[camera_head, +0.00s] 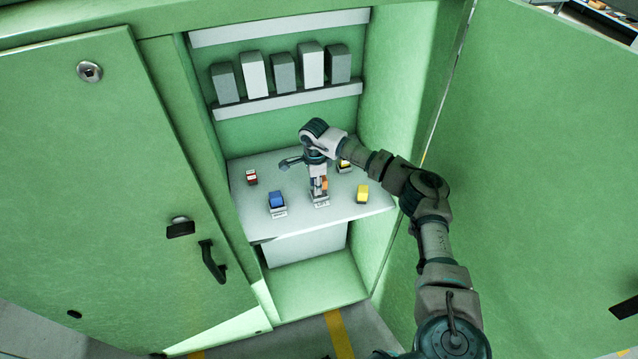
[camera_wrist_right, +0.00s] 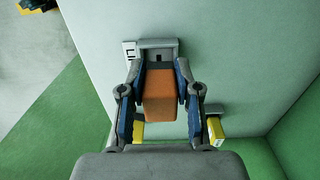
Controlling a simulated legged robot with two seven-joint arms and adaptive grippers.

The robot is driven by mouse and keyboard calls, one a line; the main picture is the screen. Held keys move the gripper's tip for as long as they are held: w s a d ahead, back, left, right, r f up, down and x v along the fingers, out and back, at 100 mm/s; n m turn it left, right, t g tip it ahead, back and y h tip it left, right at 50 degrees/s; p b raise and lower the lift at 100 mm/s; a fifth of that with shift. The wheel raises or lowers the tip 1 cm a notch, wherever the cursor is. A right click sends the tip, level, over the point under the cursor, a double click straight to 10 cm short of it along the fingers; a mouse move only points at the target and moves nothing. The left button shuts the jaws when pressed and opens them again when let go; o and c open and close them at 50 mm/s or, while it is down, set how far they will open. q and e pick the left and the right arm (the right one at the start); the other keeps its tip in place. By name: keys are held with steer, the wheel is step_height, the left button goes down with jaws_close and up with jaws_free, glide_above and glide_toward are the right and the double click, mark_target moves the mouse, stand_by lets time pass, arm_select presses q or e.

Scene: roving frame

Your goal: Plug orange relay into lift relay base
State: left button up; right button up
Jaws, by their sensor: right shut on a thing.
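The orange relay (camera_wrist_right: 160,98) is between the two fingers of my right gripper (camera_wrist_right: 160,92) in the right wrist view. The gripper is shut on it. A light grey relay base (camera_wrist_right: 158,45) lies right past the relay's far end; whether the two touch, I cannot tell. In the head view my right gripper (camera_head: 318,182) points down at the shelf, with a sliver of the orange relay (camera_head: 324,184) showing just above a labelled base (camera_head: 320,199). The label is too small to read surely. My left gripper is not in view.
On the pale shelf (camera_head: 240,212) stand a blue relay (camera_head: 276,199) on its base to the left, a red-and-white block (camera_head: 251,177), and a yellow block (camera_head: 362,194) to the right. A yellow-black piece (camera_head: 344,165) is partly behind my arm. Green cabinet walls and open doors enclose the shelf.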

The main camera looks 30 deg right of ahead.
steer(key=shift+a+r, duration=0.15)
steer(key=shift+a, duration=0.4)
steer(key=shift+a+r, duration=0.15)
steer(key=shift+a, duration=0.4)
steer(key=shift+d+f, duration=0.15)
steer(key=shift+d, duration=0.4)
steer(key=shift+d+f, duration=0.35)
steer(key=shift+d, duration=0.05)
steer(key=shift+a+f, duration=0.1)
steer(key=shift+a, duration=0.55)
steer(key=shift+a+f+b, duration=0.2)
steer(key=shift+b, duration=0.1)
steer(key=shift+d+r+p, duration=0.2)
steer(key=shift+d+p, duration=0.1)
steer(key=shift+d, duration=0.2)
steer(key=shift+d+f, duration=0.1)
steer(key=shift+d, duration=0.15)
steer(key=shift+a, duration=0.5)
steer(key=shift+d+r, duration=0.15)
steer(key=shift+r, duration=0.05)
steer(key=shift+d+f, duration=0.1)
steer(key=shift+d, duration=0.25)
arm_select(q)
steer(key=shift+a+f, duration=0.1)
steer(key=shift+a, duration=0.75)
